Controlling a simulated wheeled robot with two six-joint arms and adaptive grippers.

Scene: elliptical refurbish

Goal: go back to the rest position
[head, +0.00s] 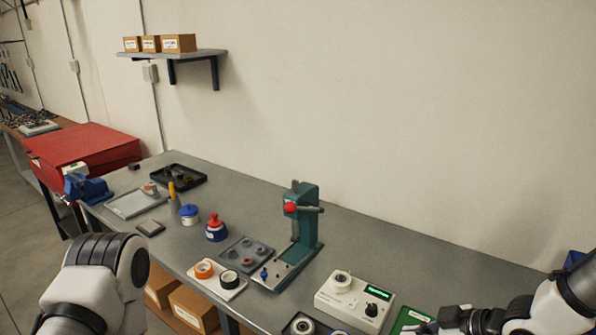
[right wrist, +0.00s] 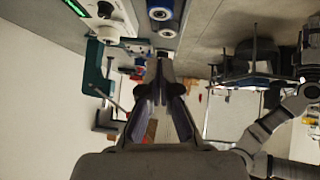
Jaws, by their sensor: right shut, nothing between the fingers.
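My right gripper (right wrist: 160,66) is shut and empty, its fingers meeting in the middle of the right wrist view. In the head view it shows low at the right (head: 432,325), near the front of the grey workbench (head: 400,245), apart from the things on it as far as I can tell. My left arm (head: 100,275) stands at the lower left of the head view; its gripper is out of the frame.
The bench holds a green press with a red knob (head: 291,208), a white device with a green display (head: 355,300), a tape tray (head: 217,278), a part tray (head: 248,255) and blue pots. A red cabinet (head: 80,150) stands at left.

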